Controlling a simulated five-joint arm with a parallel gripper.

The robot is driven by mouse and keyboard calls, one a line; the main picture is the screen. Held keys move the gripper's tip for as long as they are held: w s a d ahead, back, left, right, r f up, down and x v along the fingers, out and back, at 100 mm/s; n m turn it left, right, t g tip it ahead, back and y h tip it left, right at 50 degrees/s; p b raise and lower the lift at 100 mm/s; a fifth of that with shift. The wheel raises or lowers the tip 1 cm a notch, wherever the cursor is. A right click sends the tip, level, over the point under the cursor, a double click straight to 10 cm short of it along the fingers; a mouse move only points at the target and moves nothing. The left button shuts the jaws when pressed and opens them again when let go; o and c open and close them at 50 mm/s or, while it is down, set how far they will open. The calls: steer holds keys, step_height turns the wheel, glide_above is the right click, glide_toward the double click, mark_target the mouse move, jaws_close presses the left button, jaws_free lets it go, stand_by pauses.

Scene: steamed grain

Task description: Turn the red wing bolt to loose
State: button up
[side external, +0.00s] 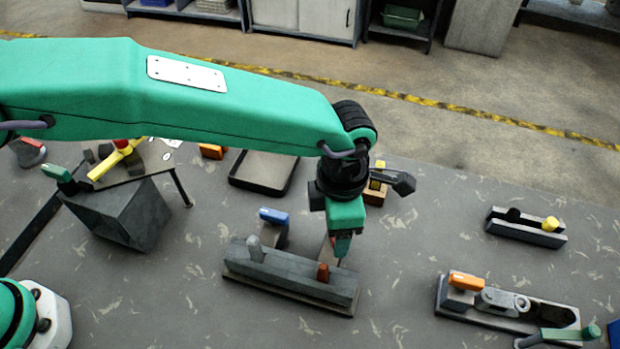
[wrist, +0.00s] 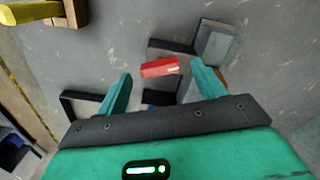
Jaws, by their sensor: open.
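The red wing bolt (side external: 323,272) stands near the right end of a long dark grey block (side external: 290,272) in the side view. In the wrist view, a bright red wing (wrist: 159,67) shows between my two green fingers. My gripper (side external: 342,252) points down just behind and to the right of the bolt in the side view. My gripper (wrist: 160,74) is open and empty, with its fingers apart on either side of the red wing. I cannot tell its exact height above the bolt.
A grey peg (side external: 255,248) and a blue wing (side external: 273,215) stand near the bolt. A black tray (side external: 262,189) lies behind. An orange-winged fixture (side external: 467,281) and a yellow-knobbed block (side external: 550,224) are to the right. Bare table lies between them.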

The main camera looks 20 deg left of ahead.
steer(key=shift+r, duration=3.35)
steer(key=shift+m, duration=0.3)
steer(key=m, duration=0.9)
steer(key=shift+m, duration=0.3)
steer(key=m, duration=0.5)
steer(key=shift+m, duration=0.3)
steer(key=m, duration=0.5)
steer(key=shift+m, duration=0.3)
steer(key=m, duration=0.6)
steer(key=shift+f+m, duration=0.1)
steer(key=shift+m, duration=0.3)
steer(key=m, duration=0.7)
steer(key=shift+m, duration=0.4)
